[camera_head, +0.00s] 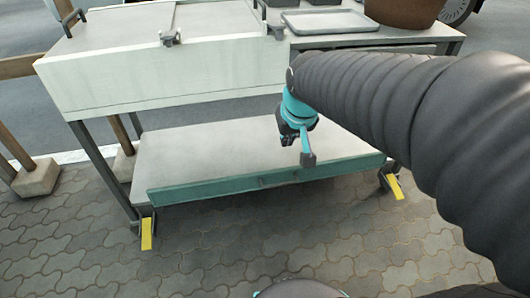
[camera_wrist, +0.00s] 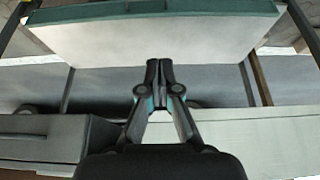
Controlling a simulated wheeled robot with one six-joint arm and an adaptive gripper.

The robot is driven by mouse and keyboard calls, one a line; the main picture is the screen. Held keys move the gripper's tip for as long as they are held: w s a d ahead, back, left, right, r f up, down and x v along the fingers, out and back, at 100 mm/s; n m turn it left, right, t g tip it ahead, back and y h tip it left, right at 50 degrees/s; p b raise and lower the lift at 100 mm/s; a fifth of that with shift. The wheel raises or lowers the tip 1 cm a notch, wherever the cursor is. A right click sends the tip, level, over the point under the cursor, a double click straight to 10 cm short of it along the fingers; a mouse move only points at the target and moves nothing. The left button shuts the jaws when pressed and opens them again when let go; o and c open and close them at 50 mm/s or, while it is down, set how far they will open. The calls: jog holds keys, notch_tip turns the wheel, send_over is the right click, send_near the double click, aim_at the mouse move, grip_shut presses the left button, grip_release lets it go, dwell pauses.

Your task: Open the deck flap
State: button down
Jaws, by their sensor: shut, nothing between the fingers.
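A teal panel (camera_head: 220,188) with a small dark handle (camera_head: 276,180) runs along the front edge of the cart's pale lower deck (camera_head: 200,150); I take it to be the deck flap. It lies low, along the deck edge. In the wrist view the teal edge (camera_wrist: 215,9) crosses the top of the picture, with the pale deck (camera_wrist: 215,40) below it. My gripper (camera_head: 308,158) hangs over the right part of the deck, above and behind the teal edge. In the wrist view my gripper (camera_wrist: 160,65) has its fingers together, with nothing between them.
A pale upper box (camera_head: 150,80) with lids stands above the deck. A grey tray (camera_head: 325,21) and a brown pot (camera_head: 402,10) are on the upper right surface. Yellow pedals (camera_head: 146,234) mark the wheels. The paving in front is clear.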

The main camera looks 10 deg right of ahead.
jog(key=w+f+b, duration=0.1)
jog(key=w+f, duration=0.9)
jog(key=w, duration=0.5)
jog(key=shift+g, duration=0.6)
jog(key=w+x, duration=0.1)
jog(key=x, duration=0.8)
jog(key=w+d+r+b+x, duration=0.1)
jog(key=x, duration=0.9)
jog(key=w+d+x, duration=0.1)
jog(key=w+x, duration=0.1)
jog(key=x, duration=0.8)
jog(key=shift+r+b, duration=0.1)
jog(key=shift+b, duration=0.25)
jog(key=s, duration=0.2)
jog(key=shift+s+r, duration=0.15)
jog(key=shift+s, duration=0.8)
